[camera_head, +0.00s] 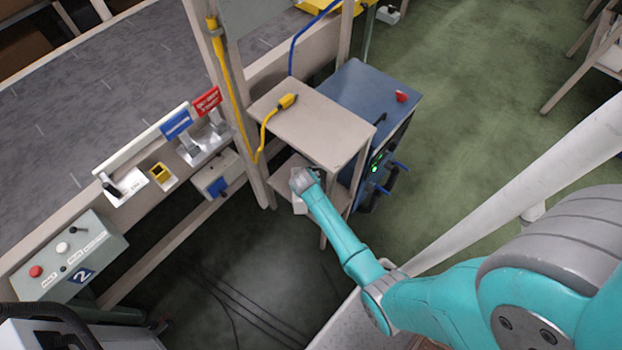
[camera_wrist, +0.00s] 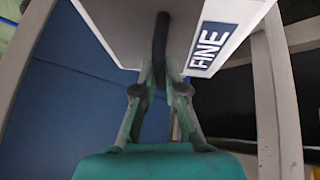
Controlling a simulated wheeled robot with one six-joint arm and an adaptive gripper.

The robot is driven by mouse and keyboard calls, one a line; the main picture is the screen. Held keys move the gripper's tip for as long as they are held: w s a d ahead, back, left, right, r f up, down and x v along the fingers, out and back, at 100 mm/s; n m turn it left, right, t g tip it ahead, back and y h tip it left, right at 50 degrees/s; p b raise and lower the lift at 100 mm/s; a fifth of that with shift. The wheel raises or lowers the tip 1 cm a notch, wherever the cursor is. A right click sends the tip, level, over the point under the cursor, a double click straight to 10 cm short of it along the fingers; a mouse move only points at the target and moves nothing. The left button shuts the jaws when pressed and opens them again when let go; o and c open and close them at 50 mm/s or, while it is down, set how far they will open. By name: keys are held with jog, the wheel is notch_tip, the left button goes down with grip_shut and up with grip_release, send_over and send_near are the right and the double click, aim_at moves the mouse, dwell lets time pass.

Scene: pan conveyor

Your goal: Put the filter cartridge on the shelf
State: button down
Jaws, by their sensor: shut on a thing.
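The filter cartridge (camera_wrist: 222,18) is a white box with a blue "FINE" label and a black handle in the wrist view. My gripper (camera_wrist: 163,78) is shut on that handle. In the head view my gripper (camera_head: 302,182) is at the front of the lower shelf (camera_head: 281,187) of a beige stand, below its top board. Only a small pale part of the cartridge (camera_head: 299,206) shows there, under the gripper. Whether the cartridge touches the shelf cannot be told.
The stand's top board (camera_head: 312,122) carries a yellow plug and cable. A stand leg (camera_head: 360,178) rises right of my gripper. A blue cabinet (camera_head: 362,92) stands behind. The conveyor (camera_head: 95,110), with levers and a button box (camera_head: 68,255), runs along the left.

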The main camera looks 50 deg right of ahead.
jog(key=shift+w, duration=0.1)
jog(key=c, duration=1.2)
grip_release()
jog(key=shift+f, duration=0.1)
jog(key=shift+c, duration=0.2)
jog(key=v, duration=1.2)
jog(key=s+a+r+n+t+y, duration=0.2)
jog(key=s+a+n+t, duration=0.1)
jog(key=s+a, duration=0.5)
jog(key=s+a+r+n+t+y, duration=0.1)
jog(key=s+a+r+n+t, duration=0.3)
jog(key=s, duration=0.6)
jog(key=s+a+r+t+y, duration=0.1)
jog(key=s+a+r+t, duration=0.1)
jog(key=s+r, duration=0.4)
jog(key=s+a+r+n+t+y, duration=0.1)
jog(key=s+a+r, duration=0.3)
jog(key=r, duration=1)
jog(key=s+t, duration=0.1)
jog(key=s, duration=0.2)
jog(key=shift+s+a+r, duration=0.15)
jog(key=shift+s+r, duration=0.15)
